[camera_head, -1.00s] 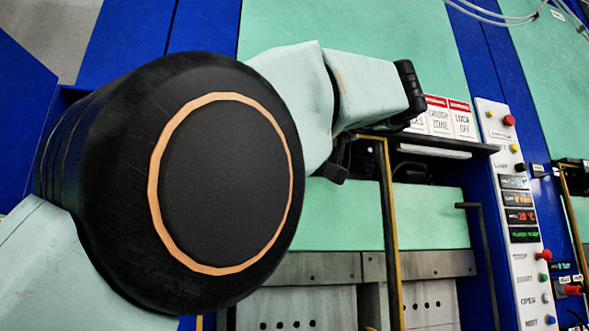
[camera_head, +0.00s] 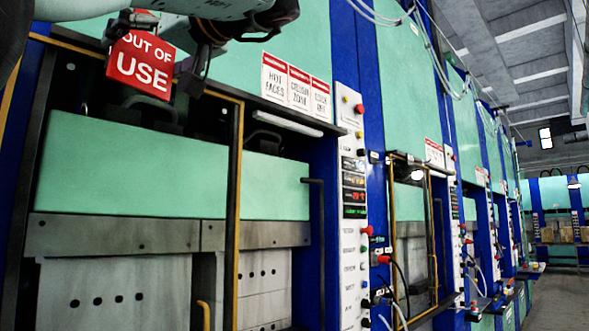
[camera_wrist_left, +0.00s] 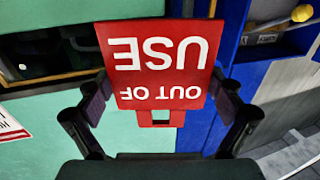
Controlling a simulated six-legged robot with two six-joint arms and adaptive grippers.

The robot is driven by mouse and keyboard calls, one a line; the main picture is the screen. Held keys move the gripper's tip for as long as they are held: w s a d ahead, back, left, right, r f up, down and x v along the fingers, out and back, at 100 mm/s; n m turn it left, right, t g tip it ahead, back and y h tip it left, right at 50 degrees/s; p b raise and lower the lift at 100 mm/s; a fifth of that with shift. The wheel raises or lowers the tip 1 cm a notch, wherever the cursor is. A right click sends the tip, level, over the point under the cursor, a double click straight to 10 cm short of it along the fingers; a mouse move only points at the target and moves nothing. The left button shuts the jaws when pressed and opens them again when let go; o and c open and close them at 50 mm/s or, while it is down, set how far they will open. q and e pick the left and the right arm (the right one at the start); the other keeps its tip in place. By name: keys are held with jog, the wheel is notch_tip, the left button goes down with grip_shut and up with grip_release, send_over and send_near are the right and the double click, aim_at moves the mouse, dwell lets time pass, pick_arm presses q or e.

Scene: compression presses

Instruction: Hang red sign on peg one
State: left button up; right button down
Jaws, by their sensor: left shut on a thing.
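The red sign (camera_head: 143,62) with white "OUT OF USE" lettering is at the upper left of the head view, in front of the press. My left gripper (camera_head: 155,48) is shut on it, with dark fingers at its two sides. In the left wrist view the sign (camera_wrist_left: 158,62) appears upside down between the fingers of the left gripper (camera_wrist_left: 162,95). A red tab with a slot (camera_wrist_left: 161,118) extends from its edge towards the wrist. I cannot make out peg one in either view. My right gripper is not in view.
The near press has a green panel (camera_head: 170,170), a yellow frame bar (camera_head: 236,200) and white-red warning signs (camera_head: 297,87). A white control panel (camera_head: 353,210) stands to its right. More presses recede right, beside open floor (camera_head: 555,300).

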pick_arm(q)
jog(key=shift+w+d+r, duration=0.1)
jog(key=shift+d+r, duration=0.15)
jog(key=shift+d, duration=0.35)
jog(key=shift+a+p, duration=0.25)
jog(key=shift+p, duration=0.1)
jog(key=x, duration=0.3)
jog(key=shift+a+f+p, duration=0.3)
jog(key=shift+p, duration=0.05)
jog(key=shift+w+a, duration=0.1)
jog(key=shift+w+d+r+p, duration=0.1)
jog(key=shift+w+d+p, duration=0.35)
jog(key=shift+p, duration=0.2)
jog(key=w+a+p, duration=0.1)
jog(key=w+a+f+p, duration=0.1)
jog(key=a, duration=0.1)
jog(key=shift+p, duration=0.35)
jog(key=shift+w+a+f, duration=0.2)
jog(key=shift+a+f, duration=0.1)
jog(key=shift+a, duration=0.4)
jog(key=shift+d, duration=0.45)
jog(key=shift+a, duration=0.35)
jog(key=o, duration=0.7)
jog(key=shift+o, duration=0.7)
jog(key=shift+d, duration=0.25)
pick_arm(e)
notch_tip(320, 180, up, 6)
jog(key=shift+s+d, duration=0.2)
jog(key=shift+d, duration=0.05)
